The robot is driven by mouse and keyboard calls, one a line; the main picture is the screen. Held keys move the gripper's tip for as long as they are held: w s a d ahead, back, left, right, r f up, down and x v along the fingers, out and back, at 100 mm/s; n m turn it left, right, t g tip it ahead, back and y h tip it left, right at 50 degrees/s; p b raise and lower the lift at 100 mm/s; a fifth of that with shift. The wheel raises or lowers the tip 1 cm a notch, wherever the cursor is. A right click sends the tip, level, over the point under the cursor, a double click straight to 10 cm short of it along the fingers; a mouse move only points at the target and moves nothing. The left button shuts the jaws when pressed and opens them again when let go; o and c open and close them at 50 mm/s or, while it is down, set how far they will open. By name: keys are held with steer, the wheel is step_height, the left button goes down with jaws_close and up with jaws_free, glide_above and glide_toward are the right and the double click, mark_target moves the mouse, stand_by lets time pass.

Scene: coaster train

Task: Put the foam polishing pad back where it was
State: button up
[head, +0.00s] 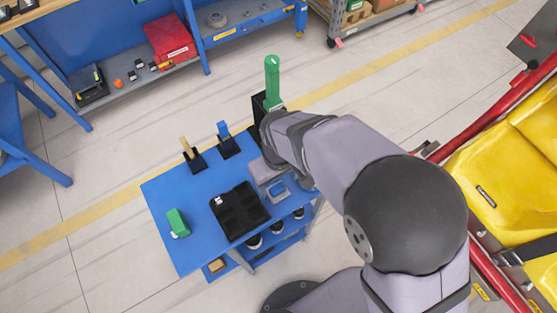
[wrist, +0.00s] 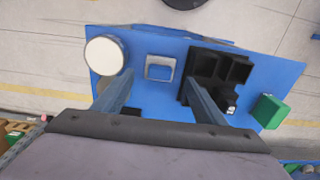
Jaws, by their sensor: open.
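My gripper (wrist: 160,98) is open, with its two fingers apart over the blue cart top (wrist: 140,47) and nothing seen between them. A round, pale-topped piece (wrist: 104,55) lies at the left in the wrist view, beside the left finger; it may be the foam polishing pad, but I cannot tell surely. A small square grey-and-blue piece (wrist: 160,68) lies between it and the black compartment tray (wrist: 207,68). In the head view my arm hides much of the cart's right end, and the fingertips cannot be made out.
A green block (head: 178,222) stands at the cart's left. Two black holders with upright tools (head: 192,155) (head: 227,140) stand along the back edge. A tall green piece (head: 272,82) rises beyond my wrist. A yellow seat (head: 500,170) with red rails is at right.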

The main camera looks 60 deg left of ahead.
mark_target(279, 190)
step_height(279, 190, up, 7)
steer(key=b, duration=0.1)
steer(key=shift+f, duration=0.2)
steer(key=shift+d, duration=0.15)
steer(key=w+d+m, duration=0.9)
steer(key=w+d, duration=1)
steer(key=d, duration=0.2)
steer(key=s+d+m, duration=0.2)
steer(key=d+m, duration=0.7)
steer(key=d, duration=1.3)
steer(key=shift+s+f, duration=0.3)
steer(key=shift+f, duration=0.15)
steer(key=shift+f+b, duration=0.1)
steer(key=shift+b, duration=0.25)
